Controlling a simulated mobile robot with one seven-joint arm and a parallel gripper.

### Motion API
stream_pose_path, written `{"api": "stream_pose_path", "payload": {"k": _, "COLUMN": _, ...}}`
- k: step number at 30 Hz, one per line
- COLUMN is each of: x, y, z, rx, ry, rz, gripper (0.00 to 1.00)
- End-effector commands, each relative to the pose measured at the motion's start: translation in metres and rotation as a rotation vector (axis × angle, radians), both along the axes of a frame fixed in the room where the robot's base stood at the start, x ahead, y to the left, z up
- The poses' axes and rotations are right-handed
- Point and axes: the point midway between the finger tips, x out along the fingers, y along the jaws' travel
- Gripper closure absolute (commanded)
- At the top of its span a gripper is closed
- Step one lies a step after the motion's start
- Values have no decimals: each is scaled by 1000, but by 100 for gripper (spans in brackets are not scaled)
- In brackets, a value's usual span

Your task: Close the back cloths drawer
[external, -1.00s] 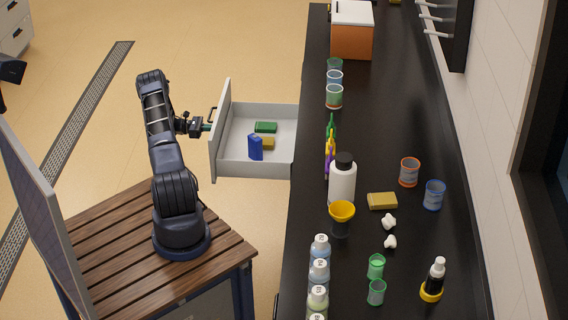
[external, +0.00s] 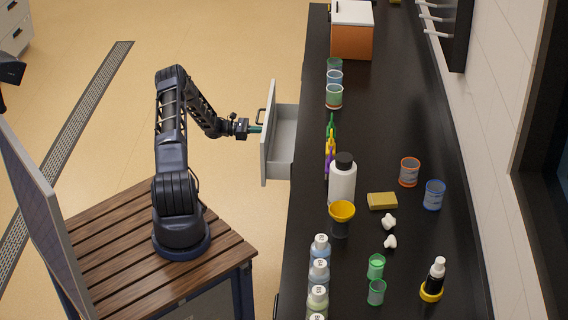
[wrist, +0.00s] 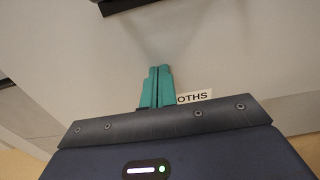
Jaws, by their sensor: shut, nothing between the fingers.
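The cloths drawer (external: 267,150) sticks partly out from under the black counter, its white front facing my arm. A dark handle (external: 260,116) is on its front. In the wrist view the drawer front (wrist: 225,50) fills most of the picture, and a label (wrist: 194,97) reading "OTHS" is partly hidden by my gripper. My gripper (external: 257,129) has its teal fingers shut and empty, tips at or very near the drawer front, beside the handle. The fingers also show in the wrist view (wrist: 158,75).
The black counter (external: 390,110) holds cups, bottles, a yellow sponge (external: 382,201) and an orange box (external: 351,40). My arm stands on a slatted wooden top (external: 110,245). The floor between my base and the drawer is clear.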

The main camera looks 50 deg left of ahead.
Motion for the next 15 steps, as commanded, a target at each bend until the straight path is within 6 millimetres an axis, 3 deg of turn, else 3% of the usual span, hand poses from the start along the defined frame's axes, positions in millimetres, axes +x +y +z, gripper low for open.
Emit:
{"api": "stream_pose_path", "payload": {"k": 6, "x": 44, "y": -45, "z": 0, "rx": -2, "ry": -1, "rz": -3, "gripper": 100}}
{"api": "stream_pose_path", "payload": {"k": 15, "x": 92, "y": -93, "z": 0, "rx": -1, "ry": 0, "rz": -2, "gripper": 100}}
